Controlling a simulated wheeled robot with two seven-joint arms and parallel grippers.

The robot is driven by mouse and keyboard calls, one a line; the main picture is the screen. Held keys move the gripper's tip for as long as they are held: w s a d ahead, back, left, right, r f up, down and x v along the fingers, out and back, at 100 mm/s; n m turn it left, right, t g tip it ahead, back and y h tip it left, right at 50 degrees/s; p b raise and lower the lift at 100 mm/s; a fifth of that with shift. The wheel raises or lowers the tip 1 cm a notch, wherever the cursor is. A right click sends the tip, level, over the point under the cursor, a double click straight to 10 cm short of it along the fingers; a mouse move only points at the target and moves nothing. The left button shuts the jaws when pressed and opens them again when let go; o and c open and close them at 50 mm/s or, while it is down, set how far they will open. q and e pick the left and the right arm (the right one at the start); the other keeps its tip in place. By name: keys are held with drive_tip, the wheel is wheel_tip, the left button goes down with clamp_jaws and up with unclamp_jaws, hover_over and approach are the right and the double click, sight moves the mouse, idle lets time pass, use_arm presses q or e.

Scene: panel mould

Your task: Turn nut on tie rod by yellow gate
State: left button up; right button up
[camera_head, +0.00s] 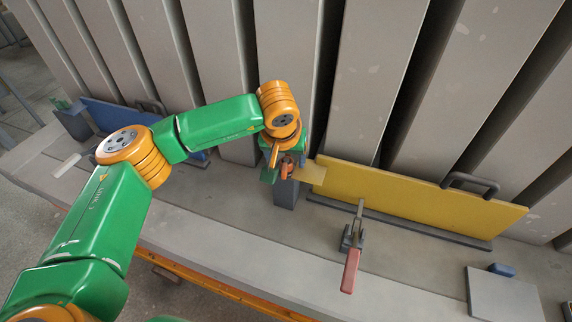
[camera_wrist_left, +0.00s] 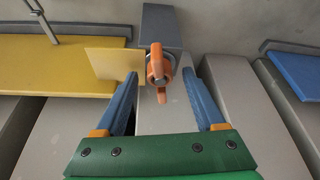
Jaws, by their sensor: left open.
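The yellow gate (camera_head: 415,195) stands upright along the foot of the grey panels, and its yellow face also shows in the left wrist view (camera_wrist_left: 60,62). An orange winged nut (camera_wrist_left: 158,68) sits at the end of a grey block (camera_wrist_left: 162,24) beside the gate. In the head view the nut (camera_head: 287,168) is partly covered by my gripper. The tie rod itself is hidden behind the nut. My left gripper (camera_wrist_left: 160,76) is open, with one blue finger on each side of the nut and a visible gap to both. My right gripper is not in view.
A toggle clamp with a red handle (camera_head: 350,270) stands in front of the gate. A thin yellow plate (camera_wrist_left: 113,64) sits close beside the nut. A blue gate (camera_head: 112,116) is at the left. A grey plate (camera_head: 503,296) lies at the lower right.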

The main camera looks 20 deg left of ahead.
use_arm(q)
drive_tip(key=c, duration=0.6)
clamp_jaws()
drive_tip(key=shift+d+n+y+b, duration=0.15)
drive_tip(key=shift+n+y+b, duration=0.2)
drive_tip(key=shift+n, duration=0.65)
drive_tip(key=shift+n+y, duration=0.35)
drive_tip(key=shift+n, duration=0.35)
drive_tip(key=shift+r+n+g+y, duration=0.1)
drive_tip(key=shift+n+g+y, duration=0.3)
drive_tip(key=shift+n, duration=1.4)
